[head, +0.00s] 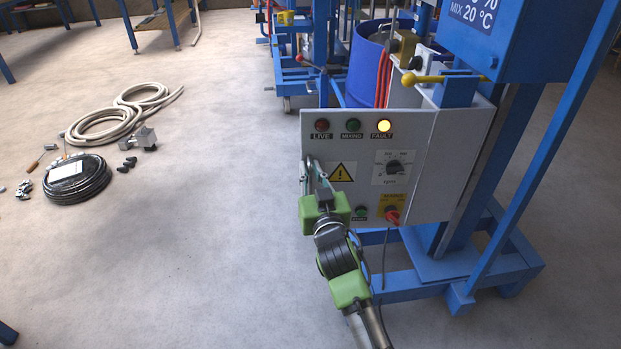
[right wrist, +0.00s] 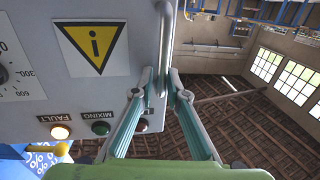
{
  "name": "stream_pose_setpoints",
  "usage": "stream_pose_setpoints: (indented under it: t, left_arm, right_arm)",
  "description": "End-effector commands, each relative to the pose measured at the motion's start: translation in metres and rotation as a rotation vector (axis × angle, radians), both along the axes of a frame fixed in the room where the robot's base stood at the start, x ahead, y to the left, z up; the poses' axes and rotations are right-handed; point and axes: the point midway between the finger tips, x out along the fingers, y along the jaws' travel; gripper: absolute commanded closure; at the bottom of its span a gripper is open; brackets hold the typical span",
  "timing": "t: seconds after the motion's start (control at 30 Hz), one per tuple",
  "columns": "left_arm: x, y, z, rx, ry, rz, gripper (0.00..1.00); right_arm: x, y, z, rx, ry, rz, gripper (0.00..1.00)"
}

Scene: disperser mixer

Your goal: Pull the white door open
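The white door (head: 436,180) is the light grey front panel of a control box on the blue machine. It carries lamps, a dial, a red-and-yellow switch and a yellow warning sign. It looks closed. A pale upright handle (right wrist: 166,38) runs along its edge, on the left in the head view. My right gripper (head: 312,174) is at this handle. In the right wrist view its fingers (right wrist: 161,78) are close together on both sides of the handle and look shut on it; the exact contact is partly hidden. My left gripper is not in view.
A blue frame foot (head: 440,270) stands under the box, with a cable hanging in front. A blue drum (head: 366,70) is behind. A coiled hose (head: 118,118) and a black cable coil (head: 77,180) lie on the floor at left.

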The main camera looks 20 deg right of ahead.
Motion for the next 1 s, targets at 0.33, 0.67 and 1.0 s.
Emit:
stream_pose_setpoints:
  t: [0.33,0.67,1.0]
  left_arm:
    - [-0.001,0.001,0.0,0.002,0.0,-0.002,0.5]
    - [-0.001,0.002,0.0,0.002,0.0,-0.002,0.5]
    - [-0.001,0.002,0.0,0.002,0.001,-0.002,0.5]
  right_arm:
    - [0.001,0.0,0.065,0.0,-0.005,0.0,0.86]
    - [0.0,0.0,0.075,0.0,0.0,0.0,0.86]
    - [0.0,0.0,0.075,0.0,0.0,0.0,0.86]
